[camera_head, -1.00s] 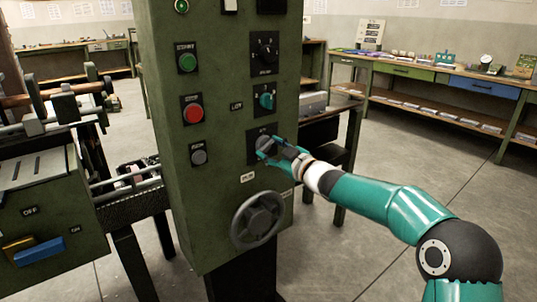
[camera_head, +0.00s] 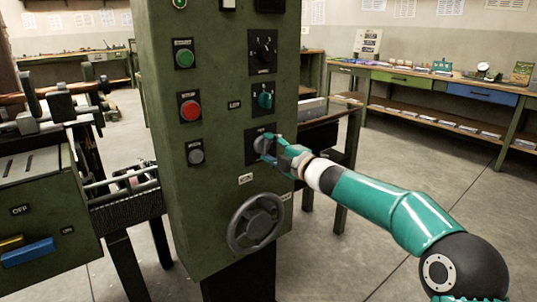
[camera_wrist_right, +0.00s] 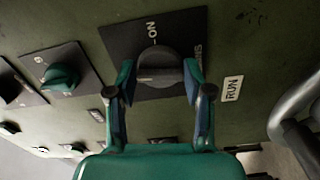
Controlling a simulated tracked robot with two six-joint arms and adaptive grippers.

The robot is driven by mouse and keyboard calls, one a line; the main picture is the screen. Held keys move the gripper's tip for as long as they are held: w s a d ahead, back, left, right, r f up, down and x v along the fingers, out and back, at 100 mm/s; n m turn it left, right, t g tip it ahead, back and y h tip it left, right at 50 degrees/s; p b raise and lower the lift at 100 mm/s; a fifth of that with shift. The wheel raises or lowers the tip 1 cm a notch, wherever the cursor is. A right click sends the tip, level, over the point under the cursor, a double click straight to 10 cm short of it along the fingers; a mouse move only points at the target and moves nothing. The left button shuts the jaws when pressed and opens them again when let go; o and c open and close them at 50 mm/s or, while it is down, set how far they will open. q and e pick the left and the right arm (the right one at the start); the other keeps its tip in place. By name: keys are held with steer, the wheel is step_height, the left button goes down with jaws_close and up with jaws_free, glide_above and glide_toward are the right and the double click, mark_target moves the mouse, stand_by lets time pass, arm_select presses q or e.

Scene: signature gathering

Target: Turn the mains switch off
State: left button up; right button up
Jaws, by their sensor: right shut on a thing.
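My right gripper (camera_head: 266,145) is at this knob in the head view. In the wrist view its two fingers (camera_wrist_right: 158,82) lie on either side of the knob, shut on it. The fingers hide part of the plate. A pale mark shows on the knob, but its setting is hard to read. My left gripper is out of view.
Above the switch are a teal knob (camera_head: 265,97) and a black knob (camera_head: 264,49). A green (camera_head: 184,56), a red (camera_head: 190,108) and a grey button (camera_head: 196,156) sit left. A handwheel (camera_head: 256,223) projects below, near my wrist. Open floor lies right.

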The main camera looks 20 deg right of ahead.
steer(key=shift+a+f+n, duration=0.25)
steer(key=shift+f+n, duration=0.1)
steer(key=shift+n, duration=0.55)
steer(key=o, duration=1.1)
steer(key=shift+s+r, duration=0.1)
steer(key=shift+o, duration=0.2)
steer(key=shift+d+r, duration=0.1)
steer(key=shift+s+d, duration=0.1)
